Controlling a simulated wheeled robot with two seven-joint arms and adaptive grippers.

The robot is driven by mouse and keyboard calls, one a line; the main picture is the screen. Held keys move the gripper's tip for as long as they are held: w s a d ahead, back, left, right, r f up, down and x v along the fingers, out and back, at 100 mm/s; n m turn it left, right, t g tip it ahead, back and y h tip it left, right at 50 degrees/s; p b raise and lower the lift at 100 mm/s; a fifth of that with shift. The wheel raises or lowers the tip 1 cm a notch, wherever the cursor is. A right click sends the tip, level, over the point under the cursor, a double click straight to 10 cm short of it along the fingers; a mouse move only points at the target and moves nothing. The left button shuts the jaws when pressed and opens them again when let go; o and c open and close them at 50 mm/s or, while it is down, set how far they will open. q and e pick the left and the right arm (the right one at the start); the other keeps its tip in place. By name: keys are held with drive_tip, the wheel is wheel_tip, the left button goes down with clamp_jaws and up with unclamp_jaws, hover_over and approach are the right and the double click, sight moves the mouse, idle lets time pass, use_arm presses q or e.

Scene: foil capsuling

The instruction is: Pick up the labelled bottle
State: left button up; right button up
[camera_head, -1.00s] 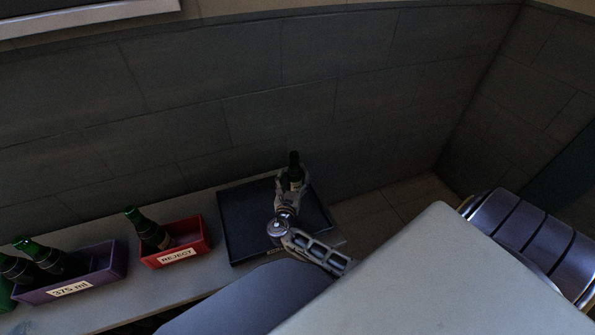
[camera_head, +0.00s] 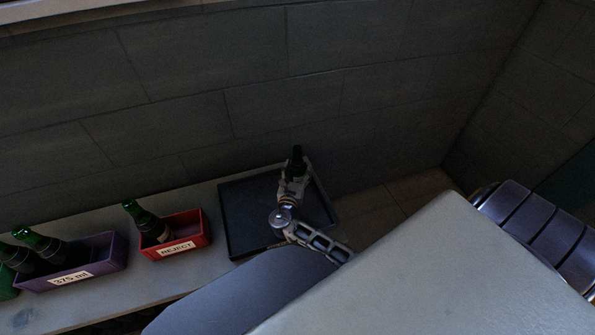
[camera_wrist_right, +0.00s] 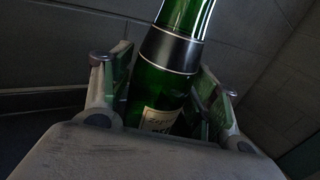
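The labelled bottle (camera_head: 297,157) is dark green with a dark neck band, and it stands upright on the dark tray (camera_head: 238,243). In the right wrist view the bottle (camera_wrist_right: 160,86) shows its band and part of a cream label; its lower part is hidden behind my gripper. My right gripper (camera_head: 293,180) is around the bottle, one finger on each side. In the right wrist view the fingers of this gripper (camera_wrist_right: 163,92) lie close against the glass and look shut on it. My left gripper is not in view.
Left of the tray, a red bin (camera_head: 205,238) marked REJECT holds a tilted bottle (camera_head: 147,219). Farther left, a purple bin (camera_head: 115,262) marked 375 ml holds green bottles (camera_head: 42,245). All stand on a pale bench (camera_head: 190,277) along a grey block wall (camera_head: 200,110).

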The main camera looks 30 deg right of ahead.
sight(296, 154)
drive_tip(key=c, duration=0.7)
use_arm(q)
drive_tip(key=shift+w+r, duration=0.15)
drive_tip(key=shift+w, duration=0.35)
use_arm(e)
drive_tip(key=shift+c, duration=0.4)
drive_tip(key=shift+r, duration=0.1)
drive_tip(key=shift+r, duration=0.6)
wheel_tip(296, 154, up, 6)
drive_tip(key=shift+r+p, duration=0.1)
drive_tip(key=shift+p, duration=1.1)
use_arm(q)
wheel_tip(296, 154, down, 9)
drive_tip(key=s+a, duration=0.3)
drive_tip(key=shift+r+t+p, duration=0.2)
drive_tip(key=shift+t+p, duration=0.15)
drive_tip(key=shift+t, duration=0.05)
use_arm(e)
drive_tip(key=shift+r, duration=1.2)
